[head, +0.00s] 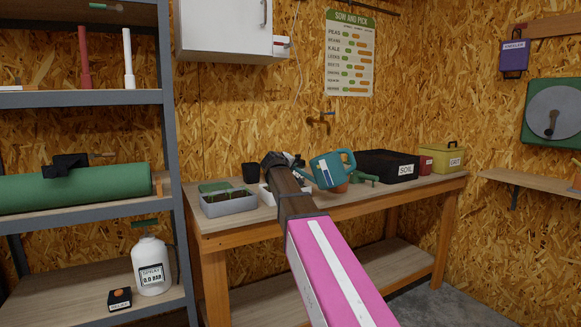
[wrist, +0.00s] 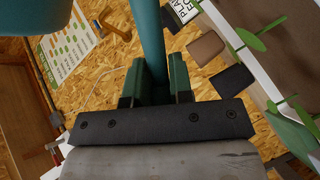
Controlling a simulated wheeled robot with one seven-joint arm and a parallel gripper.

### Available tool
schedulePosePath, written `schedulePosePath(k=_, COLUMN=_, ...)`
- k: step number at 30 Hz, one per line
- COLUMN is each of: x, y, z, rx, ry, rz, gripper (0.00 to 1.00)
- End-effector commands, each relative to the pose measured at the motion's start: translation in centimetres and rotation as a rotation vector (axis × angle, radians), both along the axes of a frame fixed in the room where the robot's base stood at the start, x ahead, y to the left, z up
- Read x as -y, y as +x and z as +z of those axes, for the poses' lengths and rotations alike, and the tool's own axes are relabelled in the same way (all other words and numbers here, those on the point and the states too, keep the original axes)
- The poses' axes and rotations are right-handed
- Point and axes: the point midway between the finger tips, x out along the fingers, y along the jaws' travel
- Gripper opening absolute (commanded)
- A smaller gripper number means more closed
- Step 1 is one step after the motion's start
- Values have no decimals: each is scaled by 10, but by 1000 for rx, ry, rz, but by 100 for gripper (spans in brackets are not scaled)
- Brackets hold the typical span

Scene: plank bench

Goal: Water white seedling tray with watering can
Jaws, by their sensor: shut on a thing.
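The teal watering can (head: 322,172) is in the air over the bench in the head view, tilted, with a pale label on its side. In the wrist view my gripper (wrist: 156,78) has its green fingers shut on the can's teal handle (wrist: 150,40). Part of the can's body (wrist: 38,14) fills the top left corner there. The white seedling tray (head: 264,193) sits on the bench, mostly hidden behind my arm. A white tray edge (wrist: 236,38) with green seedlings shows at the right of the wrist view. I cannot see whether water flows.
A terracotta pot (head: 340,188), a black SOIL box (head: 385,164) and a yellow GRIT box (head: 445,158) stand right. A tap (head: 320,121) is on the wall.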

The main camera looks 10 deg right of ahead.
Motion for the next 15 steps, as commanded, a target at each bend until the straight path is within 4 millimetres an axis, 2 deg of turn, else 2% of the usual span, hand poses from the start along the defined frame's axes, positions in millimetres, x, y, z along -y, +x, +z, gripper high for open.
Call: schedulePosePath(k=15, x=1, y=0, z=-10, rx=-25, ry=-53, rz=1, gripper=0)
